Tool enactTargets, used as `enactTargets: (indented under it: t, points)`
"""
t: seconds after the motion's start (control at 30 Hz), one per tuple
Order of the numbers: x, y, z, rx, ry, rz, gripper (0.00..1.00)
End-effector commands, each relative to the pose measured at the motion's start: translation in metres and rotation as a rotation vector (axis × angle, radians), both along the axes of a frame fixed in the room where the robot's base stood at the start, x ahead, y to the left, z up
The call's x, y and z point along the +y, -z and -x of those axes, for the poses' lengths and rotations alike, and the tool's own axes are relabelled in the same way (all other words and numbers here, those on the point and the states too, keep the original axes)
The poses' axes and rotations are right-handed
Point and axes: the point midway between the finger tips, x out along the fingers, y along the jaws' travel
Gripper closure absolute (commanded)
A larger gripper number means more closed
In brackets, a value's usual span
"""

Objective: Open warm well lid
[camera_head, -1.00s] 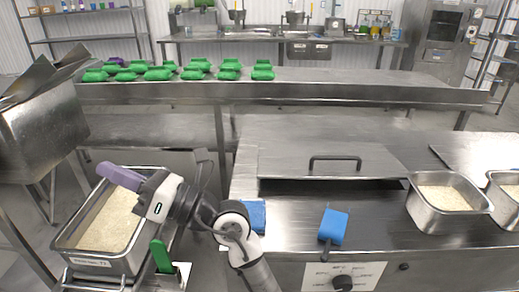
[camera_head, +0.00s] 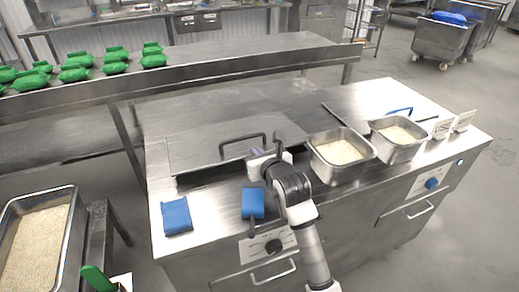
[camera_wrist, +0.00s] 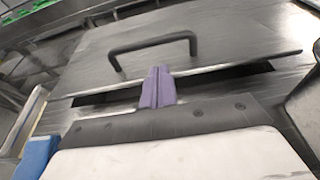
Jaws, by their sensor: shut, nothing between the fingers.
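The warm well lid (camera_head: 210,142) is a flat steel plate with a dark bar handle (camera_head: 243,144), lying on the counter. In the wrist view the lid (camera_wrist: 215,55) fills the upper part, with its handle (camera_wrist: 152,44) beyond my fingers. A dark gap (camera_wrist: 110,96) shows along the lid's near edge. My gripper (camera_head: 257,153) is at that near edge, just short of the handle. Its purple fingers (camera_wrist: 158,86) are shut together and empty, with their tips overlapping the lid's edge in the picture. I cannot tell whether they touch it.
Two steel pans of rice (camera_head: 341,153) (camera_head: 397,136) stand right of the lid. A blue cloth (camera_head: 177,215) and a blue-headed tool (camera_head: 253,203) lie at the counter's front. A rice tray (camera_head: 36,240) stands at lower left. Green packs (camera_head: 76,70) line the back table.

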Motion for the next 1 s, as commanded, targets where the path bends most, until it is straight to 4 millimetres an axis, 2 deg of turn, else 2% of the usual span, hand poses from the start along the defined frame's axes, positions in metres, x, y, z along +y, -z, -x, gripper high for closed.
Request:
enactTargets:
  t: [0.2, 0.4, 1.0]
  points:
    - [0.013, 0.008, -0.038, 0.002, -0.004, 0.001, 1.0]
    - [0.02, 0.016, -0.058, 0.0, -0.004, 0.001, 1.0]
    - [0.019, 0.018, -0.063, -0.002, -0.003, -0.001, 1.0]
